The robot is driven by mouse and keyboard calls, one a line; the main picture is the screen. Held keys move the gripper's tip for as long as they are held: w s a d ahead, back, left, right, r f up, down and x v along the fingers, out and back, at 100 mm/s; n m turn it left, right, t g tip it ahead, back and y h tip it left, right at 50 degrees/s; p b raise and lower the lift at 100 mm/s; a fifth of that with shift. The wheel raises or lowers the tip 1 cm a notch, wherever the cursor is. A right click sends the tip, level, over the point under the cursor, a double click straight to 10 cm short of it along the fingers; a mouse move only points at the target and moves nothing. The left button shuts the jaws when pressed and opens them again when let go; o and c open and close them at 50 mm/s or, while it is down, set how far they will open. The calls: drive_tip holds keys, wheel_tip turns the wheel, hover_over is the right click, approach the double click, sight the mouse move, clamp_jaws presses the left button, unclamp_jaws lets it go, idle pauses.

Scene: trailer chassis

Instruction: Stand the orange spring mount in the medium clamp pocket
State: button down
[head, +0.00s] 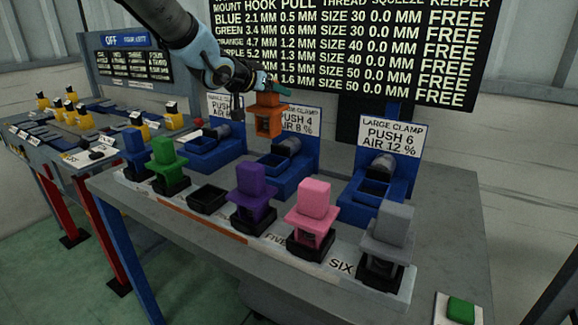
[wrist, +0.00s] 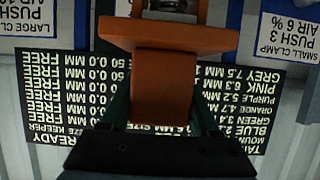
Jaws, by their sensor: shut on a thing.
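The orange spring mount (head: 268,124) hangs upright in my gripper (head: 264,92), which is shut on its upper block. In the wrist view the mount (wrist: 165,85) fills the middle, between the fingers of my gripper (wrist: 165,110). The medium clamp (head: 283,178) is the middle of three blue clamps, with a grey cylinder behind its pocket. The mount is above the back of this clamp, in front of its sign, and apart from the pocket. The mount's lower end is cut off in the wrist view.
The small clamp (head: 213,152) stands to the left and the large clamp (head: 375,188) to the right. Blue, green, purple, pink and grey mounts stand in a front rack (head: 190,218), with one empty black seat (head: 208,198). A black board (head: 350,50) hangs behind.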

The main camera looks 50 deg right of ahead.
sight(277, 110)
drive_tip(key=f, duration=0.5)
drive_tip(key=shift+s+d+f, duration=0.15)
drive_tip(key=shift+s+d, duration=0.1)
drive_tip(key=shift+s, duration=0.05)
drive_tip(key=shift+w+f, duration=0.15)
drive_tip(key=shift+f, duration=1.95)
drive_tip(key=shift+f, duration=0.1)
drive_tip(key=shift+f, duration=0.15)
drive_tip(key=shift+c, duration=0.6)
unclamp_jaws()
drive_tip(key=shift+a, duration=0.1)
drive_tip(key=b+v, duration=0.1)
drive_tip(key=v, duration=1.1)
drive_tip(key=shift+r, duration=0.25)
